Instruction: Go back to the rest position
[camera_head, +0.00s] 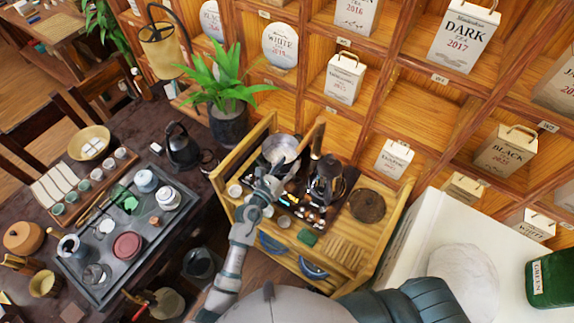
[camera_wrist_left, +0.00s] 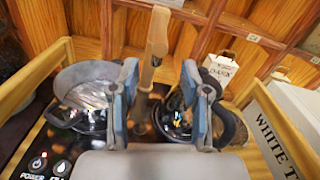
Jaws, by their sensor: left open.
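My left gripper (camera_head: 272,180) is over the wooden cart (camera_head: 340,262), beside the metal pot (camera_head: 280,148) on its dark top panel. In the left wrist view the left gripper (camera_wrist_left: 162,95) has its two fingers apart. The pot (camera_wrist_left: 88,88) is on the left there and a dark kettle (camera_wrist_left: 172,118) is partly hidden behind the right finger. My right gripper is not in view.
A dark kettle (camera_head: 327,180) and a round brown lid (camera_head: 367,205) are on the cart. A potted plant (camera_head: 228,115) stands behind its left end.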

